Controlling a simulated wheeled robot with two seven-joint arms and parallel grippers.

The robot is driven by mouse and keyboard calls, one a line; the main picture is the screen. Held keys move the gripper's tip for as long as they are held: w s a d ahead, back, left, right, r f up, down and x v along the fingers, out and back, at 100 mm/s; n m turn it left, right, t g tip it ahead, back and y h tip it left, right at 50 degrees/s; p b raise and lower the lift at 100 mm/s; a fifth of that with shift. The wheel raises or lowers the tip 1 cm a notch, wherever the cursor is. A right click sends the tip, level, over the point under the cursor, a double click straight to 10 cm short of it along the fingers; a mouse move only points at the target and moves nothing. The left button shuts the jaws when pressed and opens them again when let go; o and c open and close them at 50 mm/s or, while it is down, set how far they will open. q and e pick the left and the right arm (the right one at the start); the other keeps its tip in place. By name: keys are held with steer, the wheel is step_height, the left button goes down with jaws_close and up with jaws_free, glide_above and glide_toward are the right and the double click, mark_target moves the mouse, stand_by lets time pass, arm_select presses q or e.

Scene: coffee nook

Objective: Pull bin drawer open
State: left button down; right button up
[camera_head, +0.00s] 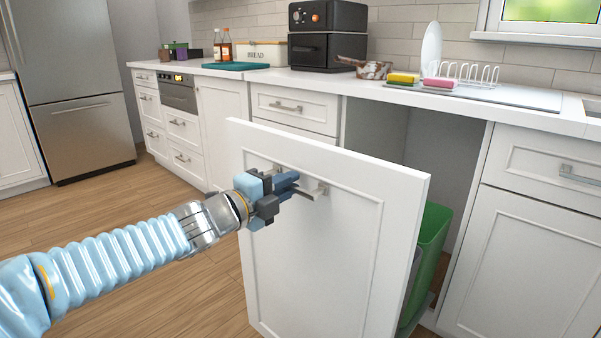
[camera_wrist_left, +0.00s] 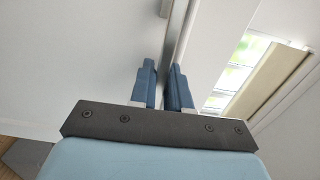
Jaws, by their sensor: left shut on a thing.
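The bin drawer (camera_head: 345,250) has a tall white panel front and stands pulled well out from the cabinet in the head view. A green bin (camera_head: 430,250) shows behind the front, partly hidden by it. My left gripper (camera_head: 290,186) is at the drawer's metal handle (camera_head: 316,191), near the top of the front, and is shut on it. In the left wrist view the two blue fingers (camera_wrist_left: 165,85) sit on either side of the handle bar (camera_wrist_left: 180,35). My right gripper is in neither view.
The open cabinet space (camera_head: 400,135) is behind the drawer. The counter (camera_head: 385,92) above holds a black air fryer (camera_head: 325,35), a pan, sponges and a dish rack (camera_head: 468,75). Wooden floor (camera_head: 180,290) is free to the left of the drawer.

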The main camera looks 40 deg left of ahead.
arm_select(q)
steer(key=shift+s, duration=0.45)
steer(key=c, duration=1.2)
jaws_free()
steer(key=s+p, duration=0.1)
steer(key=s, duration=0.3)
steer(key=s+p, duration=0.1)
steer(key=s, duration=0.4)
steer(key=s+a+p, duration=0.1)
steer(key=s+p, duration=0.1)
steer(key=s, duration=0.2)
steer(key=shift+s+a, duration=0.1)
steer(key=shift+s, duration=0.3)
